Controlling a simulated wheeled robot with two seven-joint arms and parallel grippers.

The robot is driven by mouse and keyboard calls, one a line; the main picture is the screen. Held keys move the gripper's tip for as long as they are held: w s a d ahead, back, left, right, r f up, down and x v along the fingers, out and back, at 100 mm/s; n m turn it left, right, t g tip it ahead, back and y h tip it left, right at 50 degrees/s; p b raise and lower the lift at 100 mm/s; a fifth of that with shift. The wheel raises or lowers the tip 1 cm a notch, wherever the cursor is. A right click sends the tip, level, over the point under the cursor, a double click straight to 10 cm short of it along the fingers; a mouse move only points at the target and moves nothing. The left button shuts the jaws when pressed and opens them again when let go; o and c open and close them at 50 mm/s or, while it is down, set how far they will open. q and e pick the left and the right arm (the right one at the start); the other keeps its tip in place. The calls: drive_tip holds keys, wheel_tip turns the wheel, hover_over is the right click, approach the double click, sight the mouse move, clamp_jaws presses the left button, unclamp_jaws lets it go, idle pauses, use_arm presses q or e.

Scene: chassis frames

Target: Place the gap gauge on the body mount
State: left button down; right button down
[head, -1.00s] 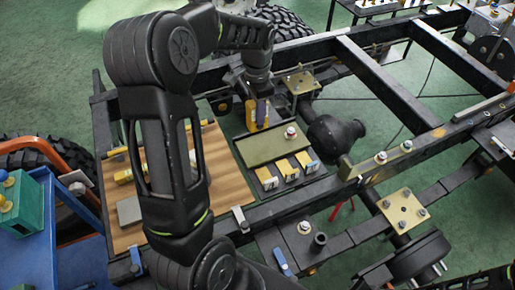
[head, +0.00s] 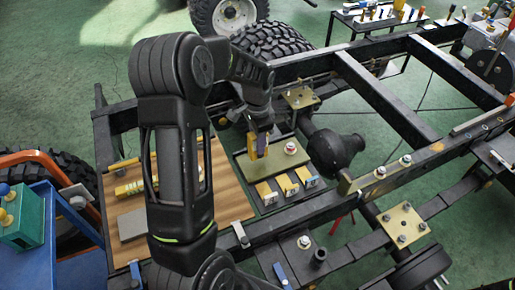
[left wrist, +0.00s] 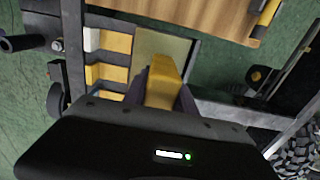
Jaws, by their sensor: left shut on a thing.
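My left gripper (head: 258,150) is shut on a yellow block-like piece, which looks like the gap gauge (left wrist: 164,78). It is over the olive mat of a dark-edged tray (head: 240,176); I cannot tell whether the piece touches the mat. In the left wrist view, the left gripper (left wrist: 162,95) has a dark finger on each side of the yellow piece. Brass plates with bolts sit on the chassis frame: one at the back (head: 302,97) and one at the right (head: 403,226). I cannot tell which is the body mount. My right gripper is not in view.
Several yellow-and-grey blocks (head: 288,185) stand along the tray's near side. A bolt (head: 290,147) stands on the mat. A wooden board (head: 229,195) lies left of the tray. A round black axle housing (head: 335,152) and dark frame rails (head: 372,85) lie to the right.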

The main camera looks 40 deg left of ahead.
use_arm(q)
drive_tip(key=shift+f, duration=1.8)
drive_tip(key=shift+f, duration=0.2)
drive_tip(key=c, duration=1)
unclamp_jaws()
drive_tip(key=shift+r, duration=0.1)
wheel_tip(320, 180, up, 12)
drive_tip(key=shift+r+b, duration=0.1)
drive_tip(key=shift+b, duration=0.25)
